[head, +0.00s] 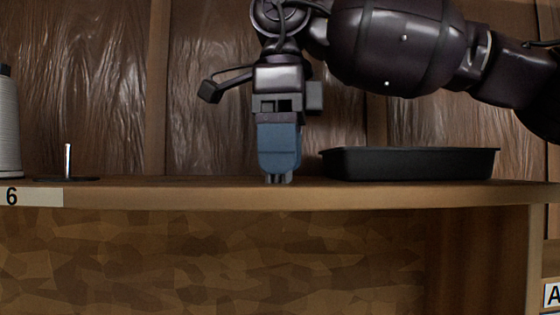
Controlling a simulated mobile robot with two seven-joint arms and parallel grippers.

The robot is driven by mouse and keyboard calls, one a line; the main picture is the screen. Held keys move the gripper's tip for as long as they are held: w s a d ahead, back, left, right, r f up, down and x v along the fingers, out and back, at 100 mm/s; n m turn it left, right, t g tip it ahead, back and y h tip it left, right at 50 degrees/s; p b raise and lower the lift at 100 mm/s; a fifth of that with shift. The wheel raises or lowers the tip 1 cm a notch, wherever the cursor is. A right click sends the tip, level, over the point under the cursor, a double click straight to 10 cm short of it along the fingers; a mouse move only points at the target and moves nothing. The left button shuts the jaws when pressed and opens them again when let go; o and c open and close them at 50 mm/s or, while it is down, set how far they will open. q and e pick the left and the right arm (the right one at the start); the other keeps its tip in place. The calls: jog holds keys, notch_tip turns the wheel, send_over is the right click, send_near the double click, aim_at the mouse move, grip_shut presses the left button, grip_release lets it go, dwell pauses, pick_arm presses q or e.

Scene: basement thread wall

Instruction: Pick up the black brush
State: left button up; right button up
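My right gripper (279,178) points straight down from its blue lower body, its grey fingertips at the top of the wooden shelf (330,196). The fingertips look close together, but I cannot tell whether they are open, shut or on something. No black brush can be made out in the head view; anything small at the fingertips is hidden. My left gripper is out of view.
A black tray (410,164) stands on the shelf just right of the gripper. A metal pin on a dark base (68,160) and a grey thread spool (9,125) stand at the left, above a label "6" (32,197). The shelf between pin and gripper looks clear.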

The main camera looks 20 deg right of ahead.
jog(key=shift+c, duration=1.2)
notch_tip(320, 180, up, 10)
